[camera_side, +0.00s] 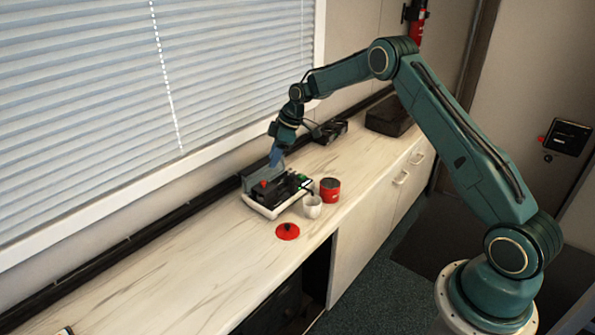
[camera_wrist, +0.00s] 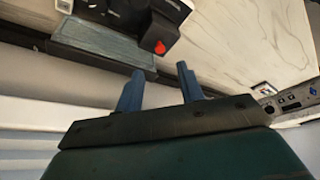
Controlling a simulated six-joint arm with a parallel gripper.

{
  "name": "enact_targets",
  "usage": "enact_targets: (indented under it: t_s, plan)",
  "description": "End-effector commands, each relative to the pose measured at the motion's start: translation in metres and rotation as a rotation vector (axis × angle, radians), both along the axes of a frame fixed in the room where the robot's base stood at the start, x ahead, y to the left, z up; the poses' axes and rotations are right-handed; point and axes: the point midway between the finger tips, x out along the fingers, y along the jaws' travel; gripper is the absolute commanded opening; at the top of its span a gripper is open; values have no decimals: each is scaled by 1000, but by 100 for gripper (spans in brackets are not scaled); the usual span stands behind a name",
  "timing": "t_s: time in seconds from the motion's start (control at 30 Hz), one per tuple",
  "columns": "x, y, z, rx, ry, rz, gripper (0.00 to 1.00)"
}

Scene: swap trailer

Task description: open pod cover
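A small dark machine (camera_side: 284,187) stands on a white tray (camera_side: 265,211) on the counter, with a grey-green box or panel (camera_side: 249,179) at its back. A red knob (camera_side: 263,183) sits on the machine; it also shows in the wrist view (camera_wrist: 160,47), just beyond the fingers. I cannot make out the pod cover for certain. My gripper (camera_side: 275,158) hangs above the back of the machine with its blue fingers pointing down. In the wrist view my gripper (camera_wrist: 160,72) has its fingers apart and nothing between them.
A red can (camera_side: 330,190) and a white cup (camera_side: 312,207) stand right of the machine. Dark items (camera_side: 331,130) stand farther back. Window blinds (camera_side: 130,80) rise behind.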

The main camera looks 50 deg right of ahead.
Motion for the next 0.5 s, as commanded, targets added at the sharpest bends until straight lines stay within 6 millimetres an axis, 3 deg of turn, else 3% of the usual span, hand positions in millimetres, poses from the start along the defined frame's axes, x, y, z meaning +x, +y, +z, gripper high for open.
enact_targets:
  t_s: [0.3,0.5]
  plan:
    - [13,14,-46,1,2,1,38]
    - [19,19,-64,0,0,1,38]
